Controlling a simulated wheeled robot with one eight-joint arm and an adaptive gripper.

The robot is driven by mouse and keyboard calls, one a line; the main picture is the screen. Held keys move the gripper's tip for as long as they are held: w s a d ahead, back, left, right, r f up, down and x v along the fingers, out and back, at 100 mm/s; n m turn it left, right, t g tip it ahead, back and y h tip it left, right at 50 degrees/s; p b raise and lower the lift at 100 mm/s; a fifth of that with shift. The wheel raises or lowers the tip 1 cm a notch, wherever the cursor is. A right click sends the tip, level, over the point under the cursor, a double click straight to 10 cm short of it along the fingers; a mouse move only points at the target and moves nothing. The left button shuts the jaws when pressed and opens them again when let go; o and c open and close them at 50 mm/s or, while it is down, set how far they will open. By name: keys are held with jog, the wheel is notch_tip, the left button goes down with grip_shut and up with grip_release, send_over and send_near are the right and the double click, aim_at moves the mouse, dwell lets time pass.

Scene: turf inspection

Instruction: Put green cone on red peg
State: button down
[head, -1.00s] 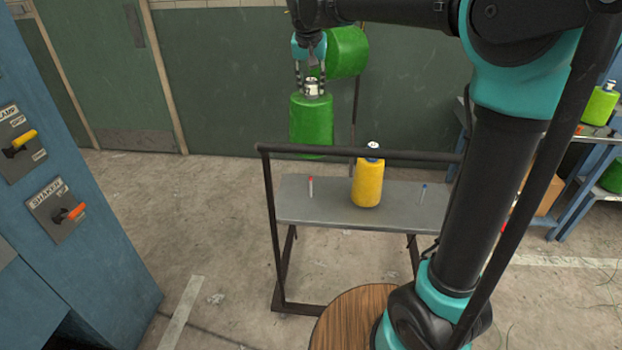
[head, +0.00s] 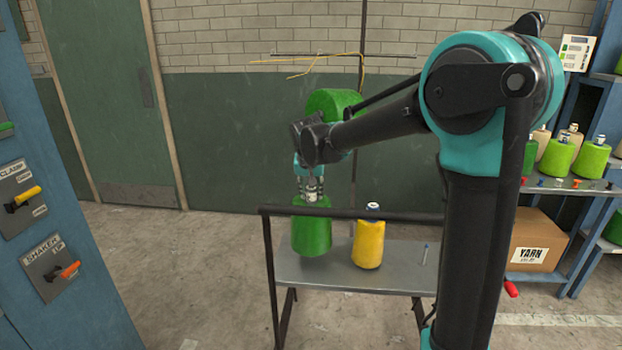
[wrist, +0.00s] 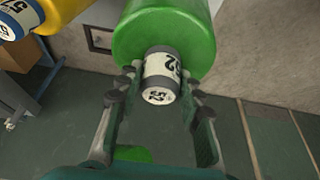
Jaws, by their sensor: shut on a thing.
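My gripper (head: 311,188) points down and is shut on the white, dark-banded tube top of the green cone (head: 311,232). The cone hangs upright over the left part of the grey bench shelf (head: 300,270), its bottom close to the shelf top; I cannot tell whether it touches.
A dark rail (head: 350,213) crosses the near side of the bench. A large green roll (head: 335,103) is behind my gripper. Shelves with green cones (head: 556,158) stand at right.

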aim_at(311, 204)
jog(key=shift+f, duration=2.65)
jog(key=c, duration=1)
grip_release()
jog(key=v, duration=1.2)
